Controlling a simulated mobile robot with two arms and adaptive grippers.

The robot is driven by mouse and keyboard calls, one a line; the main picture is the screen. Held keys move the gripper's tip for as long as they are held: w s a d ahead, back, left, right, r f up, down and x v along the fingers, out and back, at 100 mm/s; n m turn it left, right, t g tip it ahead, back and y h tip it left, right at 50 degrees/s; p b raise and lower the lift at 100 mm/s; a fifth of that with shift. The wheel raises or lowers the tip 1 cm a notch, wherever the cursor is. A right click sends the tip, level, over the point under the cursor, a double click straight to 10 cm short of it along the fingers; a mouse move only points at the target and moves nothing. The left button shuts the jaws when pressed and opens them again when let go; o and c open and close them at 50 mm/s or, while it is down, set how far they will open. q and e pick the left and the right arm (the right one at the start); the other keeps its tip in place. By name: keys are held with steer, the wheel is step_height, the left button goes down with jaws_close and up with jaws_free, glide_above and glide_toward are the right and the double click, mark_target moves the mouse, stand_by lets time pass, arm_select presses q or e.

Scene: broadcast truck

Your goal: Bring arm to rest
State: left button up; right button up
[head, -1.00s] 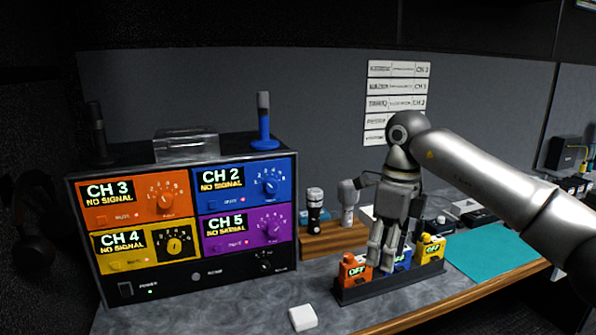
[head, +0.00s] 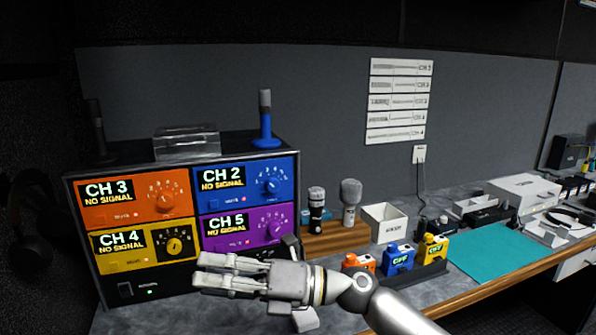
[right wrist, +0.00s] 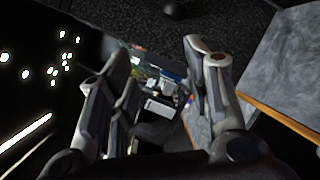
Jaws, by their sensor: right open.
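My right gripper (head: 222,274) is open and empty in the head view. It lies sideways with its fingers pointing left, in front of the lower part of the receiver rack (head: 185,292). In the right wrist view its two fingers (right wrist: 160,85) stand apart with nothing between them. My right arm comes in from the bottom right. My left gripper is not in view.
Orange, blue (head: 399,259) and yellow transmitters stand in a dark rack on the counter. Two microphones (head: 350,200) stand in a wooden block beside a white bin (head: 385,222). A white block (head: 306,319) lies near the gripper. The teal mat (head: 505,255) is clear.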

steer(key=w+d+f+m+t+h, duration=0.1)
steer(key=w+d+m+t+h, duration=0.2)
steer(key=d+m+t, duration=0.55)
steer(key=w+d+f+m+t+h, duration=0.1)
steer(key=w+d+m+t+h, duration=0.25)
steer(key=m+t, duration=0.9)
steer(key=s+d+f+m+g+h, duration=0.25)
steer(key=d+f+m+h, duration=0.25)
steer(key=d+f+m, duration=0.3)
steer(key=s+d+f+m+g+h, duration=0.1)
steer(key=d+f+m+g+h, duration=0.3)
steer(key=d+f+m+h, duration=0.4)
steer(key=s+d+f+m+g, duration=0.25)
steer(key=s+f+g, duration=0.35)
steer(key=s+f, duration=0.5)
steer(key=s+d+f+m+g, duration=0.25)
steer(key=s+f+g, duration=0.45)
steer(key=s, duration=0.9)
step_height(320, 180, down, 26)
steer(key=s+n, duration=0.1)
steer(key=s+d+f, duration=0.3)
steer(key=s+f, duration=1.3)
steer(key=s, duration=0.1)
steer(key=shift+d+g, duration=0.15)
steer(key=shift+g, duration=0.3)
